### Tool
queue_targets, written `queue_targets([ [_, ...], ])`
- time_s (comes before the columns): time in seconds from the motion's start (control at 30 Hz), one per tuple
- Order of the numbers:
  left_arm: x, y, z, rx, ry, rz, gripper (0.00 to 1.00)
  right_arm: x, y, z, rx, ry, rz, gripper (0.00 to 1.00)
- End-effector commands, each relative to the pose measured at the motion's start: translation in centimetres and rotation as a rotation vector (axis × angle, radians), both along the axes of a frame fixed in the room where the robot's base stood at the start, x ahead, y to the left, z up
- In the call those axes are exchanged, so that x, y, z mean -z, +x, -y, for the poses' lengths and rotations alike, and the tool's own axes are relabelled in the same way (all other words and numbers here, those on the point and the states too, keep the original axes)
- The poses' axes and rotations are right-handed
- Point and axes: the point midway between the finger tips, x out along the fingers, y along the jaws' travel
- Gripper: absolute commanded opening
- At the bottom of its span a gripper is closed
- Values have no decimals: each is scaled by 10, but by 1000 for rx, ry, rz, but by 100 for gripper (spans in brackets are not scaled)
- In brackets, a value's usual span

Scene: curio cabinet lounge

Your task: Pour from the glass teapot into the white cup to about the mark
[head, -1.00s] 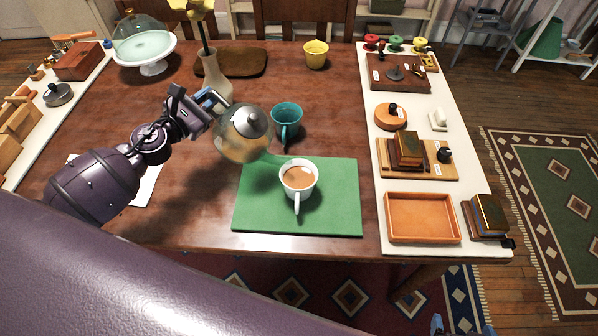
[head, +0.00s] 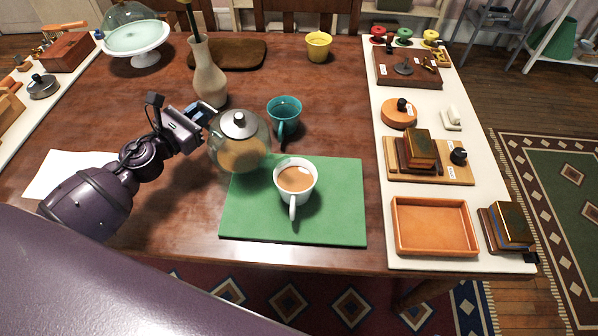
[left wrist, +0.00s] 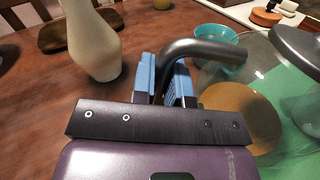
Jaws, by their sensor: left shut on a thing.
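The glass teapot (head: 240,150) has a grey lid and brown liquid inside. It is close to upright at the upper left corner of the green mat; I cannot tell whether it touches the table. My left gripper (head: 203,112) is shut on its handle from the left. In the left wrist view the blue finger pads (left wrist: 167,82) are around the dark curved handle (left wrist: 205,50). The white cup (head: 295,182) stands upright on the green mat (head: 335,220), right of the teapot, with tan liquid well up inside. Any mark is not visible. My right gripper is out of view.
A teal cup (head: 285,112) stands just behind the teapot. A beige vase (head: 207,75) stands behind my left gripper. A yellow cup (head: 318,45) is farther back. A white board (head: 415,182) with an orange tray (head: 434,226) and books lies on the right.

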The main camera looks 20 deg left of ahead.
Motion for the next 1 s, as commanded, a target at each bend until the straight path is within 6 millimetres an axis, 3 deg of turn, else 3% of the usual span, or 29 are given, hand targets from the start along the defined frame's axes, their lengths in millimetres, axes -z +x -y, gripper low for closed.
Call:
queue_targets([
  [0.1,20,0,-1,0,-65,-22,0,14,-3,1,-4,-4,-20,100],
  [0.37,39,1,-4,-1,-165,-44,0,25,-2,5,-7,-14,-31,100],
  [0.63,33,2,-8,1,-172,-41,0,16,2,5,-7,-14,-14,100],
  [1.0,13,8,-29,0,-172,-36,0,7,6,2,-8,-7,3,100],
])
